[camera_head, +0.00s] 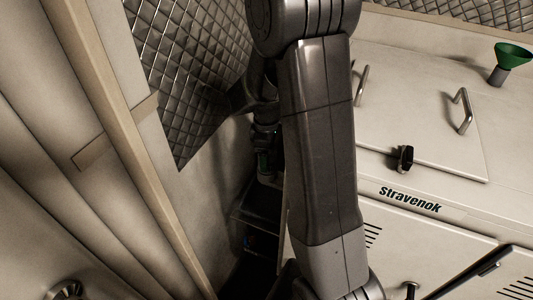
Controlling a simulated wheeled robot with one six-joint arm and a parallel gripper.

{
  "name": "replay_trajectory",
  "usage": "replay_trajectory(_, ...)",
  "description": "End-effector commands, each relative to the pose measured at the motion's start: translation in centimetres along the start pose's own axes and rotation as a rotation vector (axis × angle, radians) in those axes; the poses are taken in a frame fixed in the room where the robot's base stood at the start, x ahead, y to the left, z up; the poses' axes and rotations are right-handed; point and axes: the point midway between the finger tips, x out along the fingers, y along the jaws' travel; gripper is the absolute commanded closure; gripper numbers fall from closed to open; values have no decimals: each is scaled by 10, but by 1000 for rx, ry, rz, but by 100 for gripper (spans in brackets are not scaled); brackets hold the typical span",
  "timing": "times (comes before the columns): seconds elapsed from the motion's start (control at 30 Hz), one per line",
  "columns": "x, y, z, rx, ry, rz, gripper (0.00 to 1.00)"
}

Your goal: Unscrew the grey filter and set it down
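My arm's thick dark link crosses the middle of the view and hides much of what lies behind it. My gripper (264,145) points down in the dark gap left of that link, partly hidden and in shadow. Directly below it is a small part with a green band (263,162) and a paler grey lower end (265,178). I cannot tell whether this is the grey filter, or whether my fingers are closed on it. No other grey filter can be made out.
A dark box (257,228) stands low in the gap. A pale upright post (105,110) and quilted metal wall bound the left.

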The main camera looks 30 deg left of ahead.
Motion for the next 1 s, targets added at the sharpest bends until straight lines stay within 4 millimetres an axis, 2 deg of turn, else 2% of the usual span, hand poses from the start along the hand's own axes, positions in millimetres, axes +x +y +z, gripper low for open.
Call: replay_trajectory(1.0,0,4,1,1151,1,0,27)
